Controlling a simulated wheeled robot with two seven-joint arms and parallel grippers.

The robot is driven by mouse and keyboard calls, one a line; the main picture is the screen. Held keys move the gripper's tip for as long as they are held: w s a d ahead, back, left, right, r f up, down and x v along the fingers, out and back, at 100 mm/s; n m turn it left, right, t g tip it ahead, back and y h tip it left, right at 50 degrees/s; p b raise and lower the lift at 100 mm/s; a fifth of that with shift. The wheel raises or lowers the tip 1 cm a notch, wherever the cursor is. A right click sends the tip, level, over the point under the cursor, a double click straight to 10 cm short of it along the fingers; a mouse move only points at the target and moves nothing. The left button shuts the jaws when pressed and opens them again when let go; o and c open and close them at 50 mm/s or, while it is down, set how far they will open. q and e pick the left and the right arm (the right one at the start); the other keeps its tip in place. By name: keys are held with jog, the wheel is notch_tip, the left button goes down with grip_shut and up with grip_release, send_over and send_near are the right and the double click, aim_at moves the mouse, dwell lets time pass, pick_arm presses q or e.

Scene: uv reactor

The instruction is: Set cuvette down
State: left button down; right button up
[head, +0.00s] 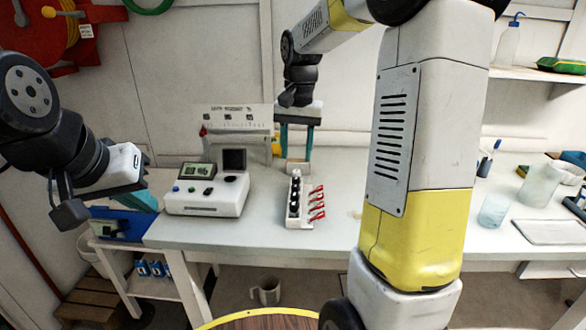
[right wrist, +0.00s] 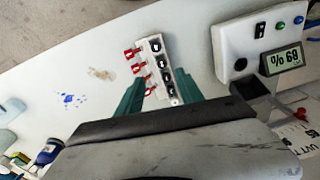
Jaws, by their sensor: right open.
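A small white rack (head: 294,215) stands on the pale bench, with a row of dark slots or caps and several red clips along its right side. The rack also shows in the right wrist view (right wrist: 157,62). I cannot make out a separate cuvette among these parts. My right gripper (head: 296,155) is open, pointing down behind the rack in the head view. In the right wrist view its two teal fingers (right wrist: 160,88) stand apart, with the rack's end between them in the picture. My left gripper (head: 148,199) is at the far left, its fingers mostly hidden.
A white instrument (head: 207,203) with a screen and buttons stands left of the rack; its display (right wrist: 280,60) shows in the right wrist view. A beige block (head: 298,167) appears near the right fingertips. Beakers (head: 494,211) stand at right. The bench front (head: 240,237) is clear.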

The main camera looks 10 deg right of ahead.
jog(key=s+a+r+n+t+y, duration=0.1)
jog(key=s+r+n+t, duration=0.1)
jog(key=s, duration=0.9)
jog(key=s+a+r+n+t+y, duration=0.1)
jog(key=s+r+n+t, duration=0.1)
jog(key=s, duration=0.8)
jog(key=shift+s+n+t, duration=0.35)
jog(key=shift+n+t, duration=0.15)
jog(key=shift+t, duration=0.2)
